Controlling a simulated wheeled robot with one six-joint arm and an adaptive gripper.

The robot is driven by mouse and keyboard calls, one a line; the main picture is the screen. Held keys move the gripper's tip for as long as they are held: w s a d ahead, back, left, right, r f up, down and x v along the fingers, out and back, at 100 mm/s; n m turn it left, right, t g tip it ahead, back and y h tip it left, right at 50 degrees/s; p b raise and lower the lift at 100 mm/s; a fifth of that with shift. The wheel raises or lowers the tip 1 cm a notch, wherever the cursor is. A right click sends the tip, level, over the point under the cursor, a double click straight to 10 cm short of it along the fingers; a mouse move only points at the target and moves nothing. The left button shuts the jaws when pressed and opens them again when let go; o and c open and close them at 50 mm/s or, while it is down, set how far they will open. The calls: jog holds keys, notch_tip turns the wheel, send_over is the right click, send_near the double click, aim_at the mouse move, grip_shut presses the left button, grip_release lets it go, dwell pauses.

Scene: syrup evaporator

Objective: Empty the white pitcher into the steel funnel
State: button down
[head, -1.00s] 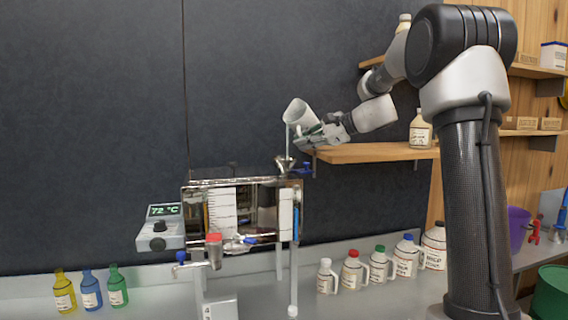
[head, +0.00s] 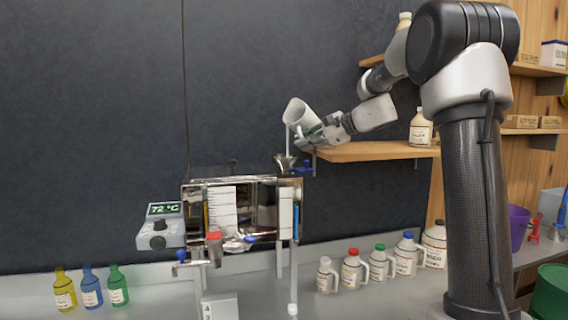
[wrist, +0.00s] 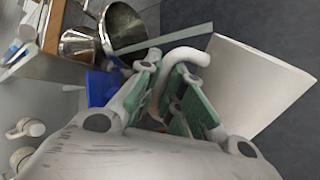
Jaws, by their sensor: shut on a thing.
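The white pitcher (head: 299,112) is held in the air, tilted with its mouth toward the lower left. A thin pale stream runs down from its lip to the steel funnel (head: 284,163) on the evaporator's top right. My gripper (head: 318,134) is shut on the pitcher's handle, to the right of and above the funnel. In the wrist view the pitcher (wrist: 255,85) is at the right, its curved handle between my green-padded fingers (wrist: 170,95). The funnel (wrist: 122,25) shows at the upper left there. The level inside the pitcher is hidden.
The evaporator (head: 228,182) stands below, with a temperature box (head: 160,226) reading 72 °C at its left. A blue valve handle (head: 303,167) sits beside the funnel. A wooden shelf (head: 370,152) is close under my arm. Several jugs (head: 379,264) stand on the bench.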

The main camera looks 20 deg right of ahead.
jog(key=shift+w+d+f+n+t+h+p, duration=0.2)
jog(key=shift+f+n+t+h+p, duration=0.25)
jog(key=shift+p, duration=0.35)
dwell(1.3)
jog(key=shift+w+d+f+n+t+h+p, duration=0.1)
jog(key=shift+d+f+n+t+h+p, duration=0.3)
jog(key=shift+p, duration=1.2)
dwell(0.8)
jog(key=shift+a+n+h, duration=0.25)
jog(key=shift+a+n, duration=0.1)
jog(key=shift+n, duration=0.2)
dwell(1.8)
jog(key=shift+d+r+n+t, duration=0.1)
jog(key=shift+n+t, duration=0.15)
jog(key=shift+n, duration=0.05)
dwell(0.9)
